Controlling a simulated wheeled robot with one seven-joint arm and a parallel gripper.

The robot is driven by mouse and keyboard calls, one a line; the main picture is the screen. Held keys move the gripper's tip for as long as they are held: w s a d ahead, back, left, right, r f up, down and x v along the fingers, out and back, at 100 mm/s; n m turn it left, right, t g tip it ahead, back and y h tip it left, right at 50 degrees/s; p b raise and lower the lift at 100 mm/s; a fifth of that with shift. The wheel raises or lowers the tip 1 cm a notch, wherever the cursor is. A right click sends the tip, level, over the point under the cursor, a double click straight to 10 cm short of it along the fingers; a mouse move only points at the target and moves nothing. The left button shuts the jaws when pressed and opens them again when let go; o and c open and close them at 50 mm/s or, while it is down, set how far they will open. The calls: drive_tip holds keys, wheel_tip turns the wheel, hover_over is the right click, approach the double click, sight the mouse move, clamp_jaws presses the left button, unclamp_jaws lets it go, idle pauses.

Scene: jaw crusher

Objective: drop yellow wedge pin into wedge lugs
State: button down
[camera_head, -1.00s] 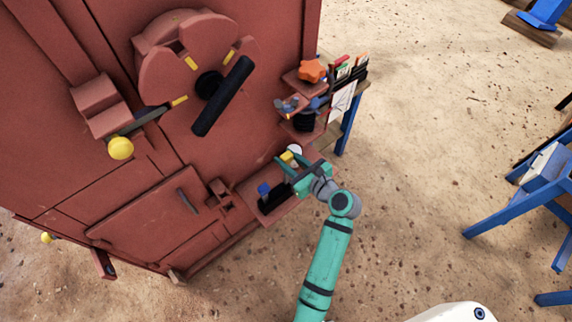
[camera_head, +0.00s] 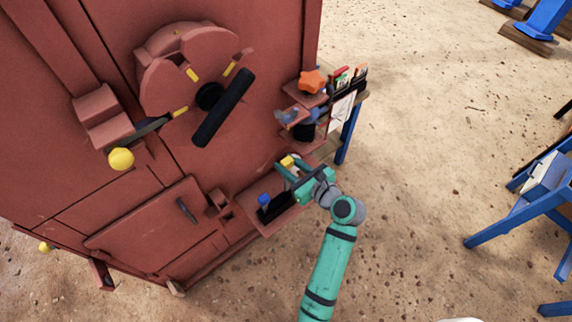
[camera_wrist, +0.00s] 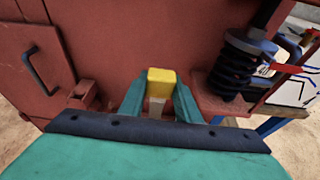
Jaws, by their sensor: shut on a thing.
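The yellow wedge pin (camera_wrist: 161,76) stands between my gripper's two teal fingers in the wrist view, its yellow head up and a paler part below. In the head view the pin's yellow head (camera_head: 287,161) shows at the tips of my gripper (camera_head: 283,171), over the low red shelf on the machine's side. My gripper is shut on the pin. A small red bracket with a gap (camera_head: 220,199), possibly the wedge lugs, sits on the red wall left of the shelf; it also shows at the left in the wrist view (camera_wrist: 84,95).
A blue-topped item and a black holder (camera_head: 274,208) are on the low shelf (camera_head: 268,226). A black coil spring (camera_wrist: 233,64) stands right of my gripper. An orange star knob (camera_head: 312,80) is higher up. A black handle (camera_head: 186,206) juts from the lower door. Open sandy ground lies right.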

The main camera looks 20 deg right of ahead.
drive_tip(key=f+v, duration=0.2)
drive_tip(key=v, duration=0.9)
drive_tip(key=shift+s+d, duration=0.25)
drive_tip(key=shift+s, duration=0.35)
idle(0.5)
